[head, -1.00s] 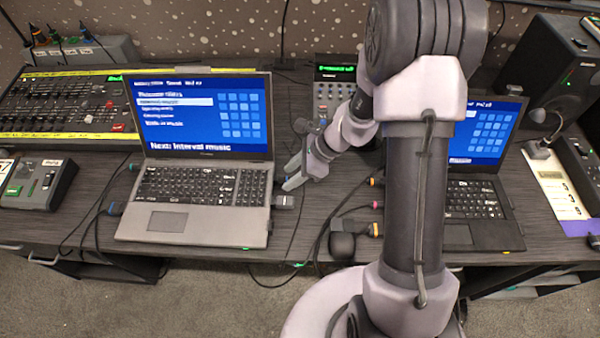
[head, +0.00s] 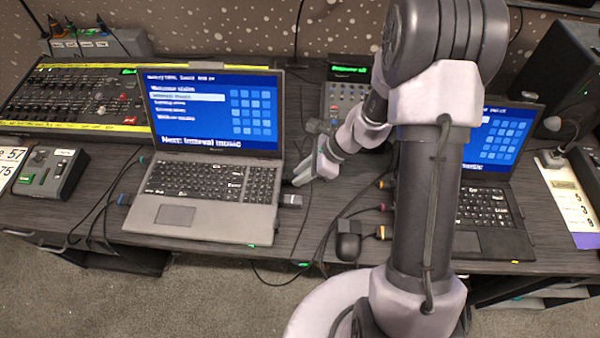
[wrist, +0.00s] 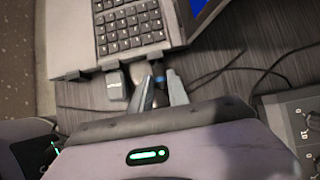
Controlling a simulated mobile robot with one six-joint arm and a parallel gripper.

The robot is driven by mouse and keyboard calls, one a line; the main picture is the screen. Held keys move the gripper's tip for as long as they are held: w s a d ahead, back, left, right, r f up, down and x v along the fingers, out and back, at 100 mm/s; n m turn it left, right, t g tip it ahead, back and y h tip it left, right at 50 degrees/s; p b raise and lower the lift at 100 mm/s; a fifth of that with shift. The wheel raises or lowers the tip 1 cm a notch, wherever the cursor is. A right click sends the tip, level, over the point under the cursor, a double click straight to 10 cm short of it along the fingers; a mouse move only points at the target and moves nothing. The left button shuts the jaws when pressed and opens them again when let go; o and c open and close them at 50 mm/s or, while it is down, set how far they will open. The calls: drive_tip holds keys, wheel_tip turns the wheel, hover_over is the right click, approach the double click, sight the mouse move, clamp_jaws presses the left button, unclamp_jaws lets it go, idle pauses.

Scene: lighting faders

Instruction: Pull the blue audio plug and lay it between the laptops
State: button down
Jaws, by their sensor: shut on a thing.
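The left laptop (head: 172,214) stands open with a blue screen. My gripper (head: 296,178) is low at its right edge, beside a dark block-like plug (head: 290,201). In the wrist view my gripper (wrist: 158,88) has its fingers close together at the laptop's side, shut on a small plug. A bit of the blue audio plug (wrist: 168,74) shows between the fingertips; most of it is hidden. I cannot tell whether it is still in its socket. The right laptop (head: 485,243) is partly behind my arm.
Between the laptops lie dark cables, a black mouse (head: 348,241) and plugs with coloured rings near the right laptop. A small mixer (head: 338,97) stands behind. A fader desk (head: 75,97) and a small control box (head: 45,172) are at left.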

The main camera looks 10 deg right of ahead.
sight(317, 183)
drive_tip(key=shift+s+d, duration=0.2)
drive_tip(key=shift+d, duration=0.45)
drive_tip(key=shift+s+d, duration=0.25)
drive_tip(key=shift+d, duration=0.45)
drive_tip(key=shift+s+d, duration=0.2)
drive_tip(key=shift+d, duration=0.45)
